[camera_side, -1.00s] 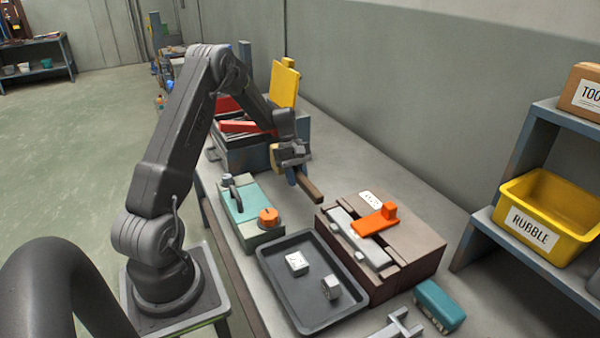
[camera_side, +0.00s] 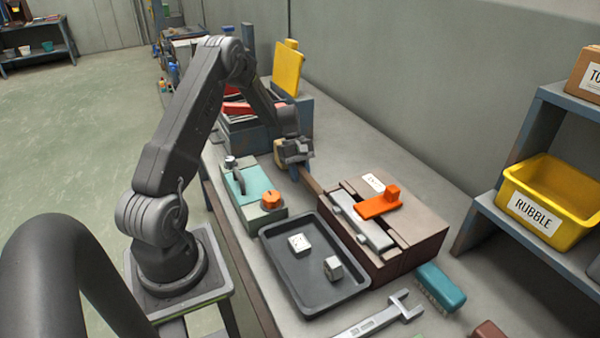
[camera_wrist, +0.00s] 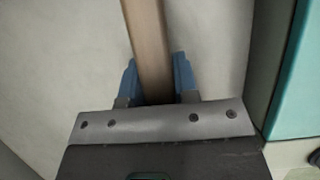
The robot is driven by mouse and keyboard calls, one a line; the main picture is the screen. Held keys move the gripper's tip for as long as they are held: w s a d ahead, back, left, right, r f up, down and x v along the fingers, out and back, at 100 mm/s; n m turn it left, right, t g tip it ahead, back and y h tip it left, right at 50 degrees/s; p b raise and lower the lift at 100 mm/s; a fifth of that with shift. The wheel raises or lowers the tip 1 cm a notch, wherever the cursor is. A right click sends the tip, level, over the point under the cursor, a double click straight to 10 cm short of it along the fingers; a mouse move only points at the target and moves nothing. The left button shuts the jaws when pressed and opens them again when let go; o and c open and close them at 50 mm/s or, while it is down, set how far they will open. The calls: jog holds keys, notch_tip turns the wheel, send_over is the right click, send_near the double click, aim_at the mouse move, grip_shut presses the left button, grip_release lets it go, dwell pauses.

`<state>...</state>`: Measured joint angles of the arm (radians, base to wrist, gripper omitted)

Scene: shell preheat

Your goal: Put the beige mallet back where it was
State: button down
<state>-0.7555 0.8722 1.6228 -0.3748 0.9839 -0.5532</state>
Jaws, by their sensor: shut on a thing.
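My gripper (camera_side: 299,168) is shut on the brown handle of the beige mallet. In the wrist view the handle (camera_wrist: 150,40) runs between the two blue fingertips (camera_wrist: 157,80). In the side view the mallet's beige head (camera_side: 279,152) shows just left of my gripper, and the handle (camera_side: 313,184) slopes down to the right, towards the near-left corner of the brown box. I hold the mallet low over the grey bench, between the teal case (camera_side: 254,180) and the back wall. I cannot tell whether it touches the bench.
The brown box (camera_side: 410,247) with an orange handle (camera_side: 380,204) stands close by on the right. A dark tray (camera_side: 315,279) holds two pale blocks. A red-and-grey toolbox (camera_side: 245,135) and a yellow panel (camera_side: 288,70) stand behind. A wrench (camera_side: 375,317) and teal brush (camera_side: 440,287) lie in front.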

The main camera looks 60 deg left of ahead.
jog(key=shift+f, duration=0.5)
jog(key=c, duration=0.8)
grip_release()
jog(key=shift+f, duration=0.1)
jog(key=v, duration=1.3)
jog(key=shift+a+r, duration=0.1)
jog(key=shift+r, duration=0.2)
jog(key=s+d+r+m+t+y, duration=0.15)
jog(key=d+r+m, duration=0.25)
jog(key=d+r, duration=0.4)
jog(key=s+d+r+m+y, duration=0.15)
jog(key=d+r+m, duration=0.35)
jog(key=d, duration=0.6)
jog(key=s+d+r+m+t+y, duration=0.2)
jog(key=s+d+m, duration=0.7)
jog(key=s+d, duration=0.6)
jog(key=shift+s+r+t, duration=0.35)
jog(key=shift+r+t, duration=0.15)
jog(key=shift+t, duration=0.55)
